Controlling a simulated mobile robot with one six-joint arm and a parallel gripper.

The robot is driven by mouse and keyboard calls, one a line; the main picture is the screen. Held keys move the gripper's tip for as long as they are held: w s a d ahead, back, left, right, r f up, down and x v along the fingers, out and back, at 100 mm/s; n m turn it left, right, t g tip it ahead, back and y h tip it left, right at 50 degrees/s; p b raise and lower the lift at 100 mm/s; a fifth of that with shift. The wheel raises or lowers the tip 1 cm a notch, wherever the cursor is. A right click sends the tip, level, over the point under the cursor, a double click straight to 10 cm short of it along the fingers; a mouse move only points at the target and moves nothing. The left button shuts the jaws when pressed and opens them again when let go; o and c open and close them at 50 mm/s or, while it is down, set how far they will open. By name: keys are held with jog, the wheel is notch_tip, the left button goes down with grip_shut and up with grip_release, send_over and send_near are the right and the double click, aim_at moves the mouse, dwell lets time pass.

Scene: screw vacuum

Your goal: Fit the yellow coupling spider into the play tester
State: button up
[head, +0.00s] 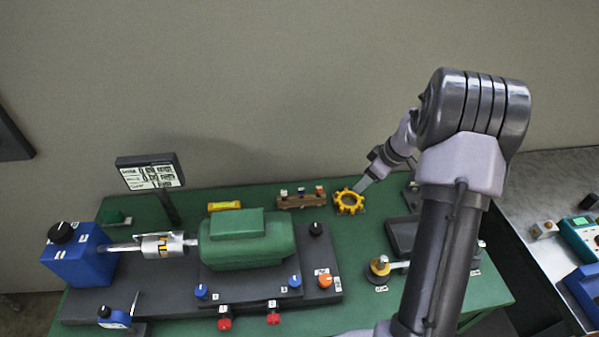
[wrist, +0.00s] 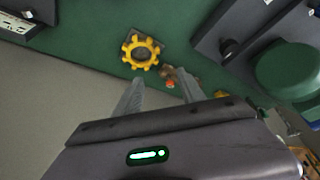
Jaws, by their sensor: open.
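The yellow coupling spider (head: 339,203) is a toothed ring lying flat at the back of the green table, right of a brown rack. In the wrist view the spider (wrist: 128,52) lies on a small dark square base. My gripper (head: 362,186) is above and beside the spider at its right in the head view. In the wrist view my gripper (wrist: 160,88) has its two fingers apart with nothing between them, and the spider lies beyond the fingertips. I cannot tell for sure which fixture is the play tester.
A green motor (head: 245,240) and a blue unit (head: 76,257) joined by a shaft stand on a dark base at left. The brown rack (head: 301,201) holds small parts. A post with a yellow collar (head: 380,268) stands at right. My arm hides part of the table.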

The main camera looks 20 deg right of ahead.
jog(key=b, duration=0.3)
send_over(343, 206)
jog(key=s+d, duration=0.1)
jog(key=s, duration=0.2)
notch_tip(343, 206, down, 11)
jog(key=shift+w+f, duration=0.1)
jog(key=x, duration=0.2)
jog(key=b+x, duration=0.1)
jog(key=x, duration=0.2)
jog(key=shift+w+d+f, duration=0.1)
jog(key=shift+w+f, duration=0.15)
jog(key=shift+w, duration=0.15)
jog(key=shift+r, duration=0.15)
jog(key=shift+c, duration=0.7)
grip_shut()
